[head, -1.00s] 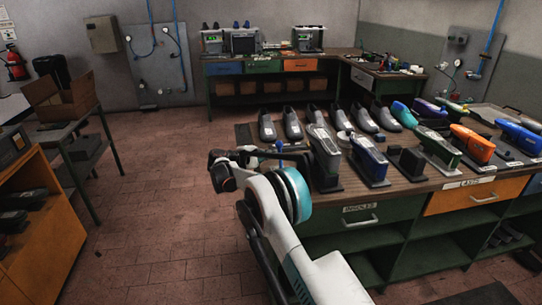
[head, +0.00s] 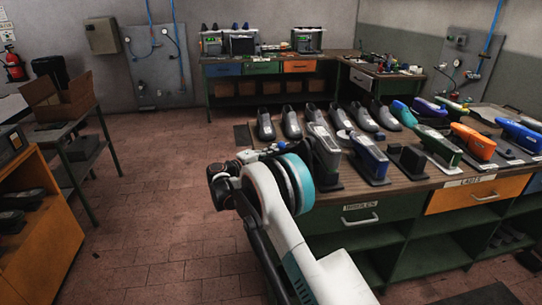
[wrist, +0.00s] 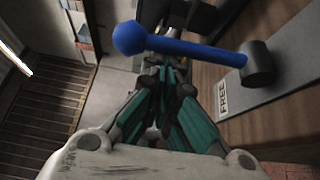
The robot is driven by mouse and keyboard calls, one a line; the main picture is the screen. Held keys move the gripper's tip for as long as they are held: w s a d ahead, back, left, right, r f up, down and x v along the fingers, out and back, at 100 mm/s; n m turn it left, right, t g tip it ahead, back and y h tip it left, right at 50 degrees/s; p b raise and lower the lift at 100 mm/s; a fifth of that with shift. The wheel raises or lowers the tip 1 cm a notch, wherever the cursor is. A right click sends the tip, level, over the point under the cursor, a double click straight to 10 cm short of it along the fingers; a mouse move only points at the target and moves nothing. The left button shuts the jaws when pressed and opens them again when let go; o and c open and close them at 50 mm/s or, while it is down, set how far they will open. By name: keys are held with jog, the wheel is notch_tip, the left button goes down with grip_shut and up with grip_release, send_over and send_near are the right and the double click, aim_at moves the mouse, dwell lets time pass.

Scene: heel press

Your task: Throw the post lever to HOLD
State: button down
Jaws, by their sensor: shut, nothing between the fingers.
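The post lever (wrist: 195,48) is a blue rod with a round blue knob (wrist: 130,38), seen in the wrist view. It runs from a dark cylindrical hub (wrist: 258,65) at the right to the knob at upper left. A grey plate (wrist: 275,92) beneath the hub carries a label reading FREE (wrist: 222,97); no HOLD label shows. My gripper (wrist: 162,70) is shut and empty, its fingertips just below the rod in the picture, near the knob end. I cannot tell whether they touch it. In the head view my arm mostly hides the gripper and lever.
The workbench (head: 405,195) holds several grey shoe forms (head: 291,125) and coloured ones, such as an orange one (head: 473,143), close to my arm's right. An orange cabinet (head: 45,235) stands at left. The brick floor (head: 150,205) between is clear.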

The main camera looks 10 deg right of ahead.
jog(key=shift+s+f+m+h+b, duration=0.1)
jog(key=shift+s+m+h+b, duration=0.65)
jog(key=shift+s, duration=0.65)
jog(key=shift+s+f+m+h+b, duration=0.1)
jog(key=shift+s+m+h+b, duration=0.35)
jog(key=shift+s+m, duration=0.75)
jog(key=shift+s, duration=0.25)
